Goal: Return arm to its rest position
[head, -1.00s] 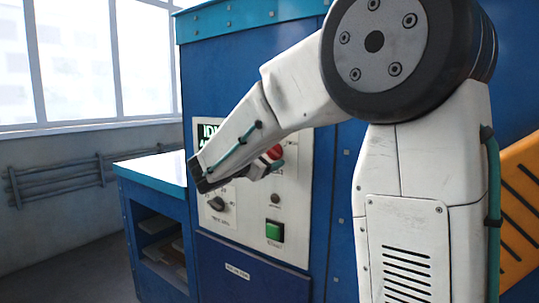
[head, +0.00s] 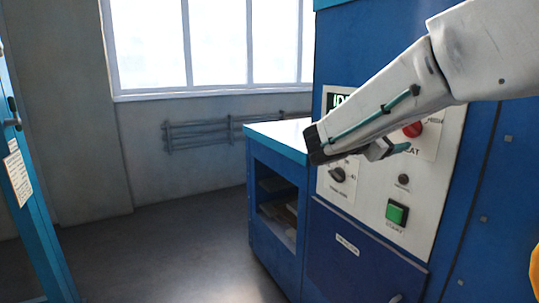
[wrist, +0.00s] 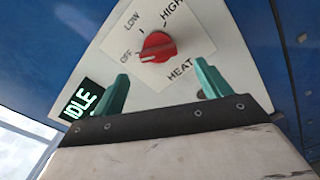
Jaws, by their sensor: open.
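My white arm reaches in from the right of the head view, in front of the blue machine's control panel (head: 440,200). My gripper shows in the wrist view (wrist: 160,88) with its two teal fingers apart and nothing between them. Beyond the fingers is the red heat knob (wrist: 157,47), marked OFF, LOW and HIGH. The display (wrist: 82,103) reads IDLE. In the head view the red knob (head: 413,129) is partly behind my arm. I cannot tell how far the fingertips are from the panel.
The panel also has a black dial (head: 338,174) and a green start button (head: 397,213). A blue bench (head: 277,215) with open shelves stands left of the machine. Pipes (head: 205,132) run along the wall under the window. A blue frame (head: 30,200) stands far left. The floor between is clear.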

